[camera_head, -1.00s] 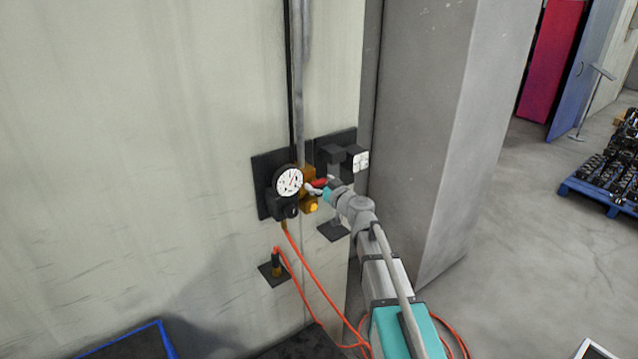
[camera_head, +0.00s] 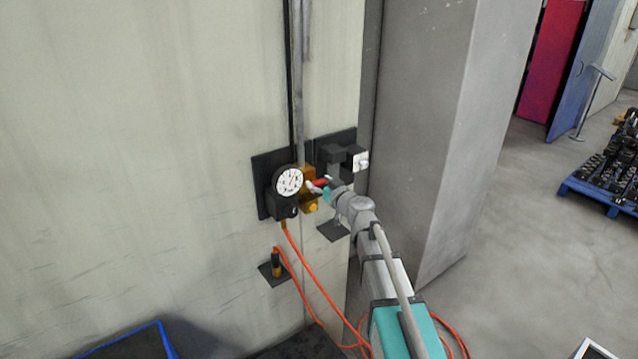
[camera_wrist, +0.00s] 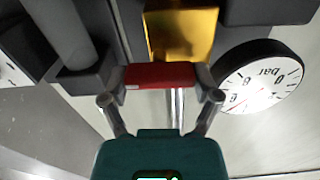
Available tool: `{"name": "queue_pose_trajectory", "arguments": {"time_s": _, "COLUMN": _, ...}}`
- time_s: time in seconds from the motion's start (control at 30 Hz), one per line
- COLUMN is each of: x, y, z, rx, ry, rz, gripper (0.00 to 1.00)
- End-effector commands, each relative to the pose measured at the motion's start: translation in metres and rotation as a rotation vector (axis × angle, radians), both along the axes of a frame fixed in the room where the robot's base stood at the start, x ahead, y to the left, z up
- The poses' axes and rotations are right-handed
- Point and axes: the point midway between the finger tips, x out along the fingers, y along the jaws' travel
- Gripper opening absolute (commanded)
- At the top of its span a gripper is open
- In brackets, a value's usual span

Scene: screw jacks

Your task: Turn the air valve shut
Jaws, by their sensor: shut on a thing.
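The air valve is a brass body (camera_head: 308,186) on the wall fitting, with a red handle (camera_head: 320,182). In the wrist view the red handle (camera_wrist: 159,76) lies crosswise in front of the brass body (camera_wrist: 181,33). My gripper (camera_wrist: 160,88) has a finger at each end of the handle and is shut on it. In the head view my gripper (camera_head: 318,187) is small and reaches the valve from the right. A round white pressure gauge (camera_head: 289,180) is just left of the valve; it also shows in the wrist view (camera_wrist: 258,78), marked "bar".
A dark box with a white-faced part (camera_head: 361,162) is right of the valve. An orange hose (camera_head: 312,273) hangs below the gauge. A grey pillar (camera_head: 425,130) stands close on the right. A blue pallet (camera_head: 590,197) is on the floor far right.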

Motion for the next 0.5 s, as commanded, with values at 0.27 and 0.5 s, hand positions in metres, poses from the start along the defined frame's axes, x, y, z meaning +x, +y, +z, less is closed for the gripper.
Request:
{"name": "queue_pose_trajectory", "arguments": {"time_s": 0.27, "x": 0.0009, "y": -0.0006, "z": 0.0000, "rx": 0.125, "ry": 0.083, "rz": 0.000, "gripper": 0.32}}
{"name": "queue_pose_trajectory", "arguments": {"time_s": 0.5, "x": 0.0014, "y": -0.0015, "z": -0.0004, "rx": 0.295, "ry": 0.199, "rz": 0.000, "gripper": 0.32}}
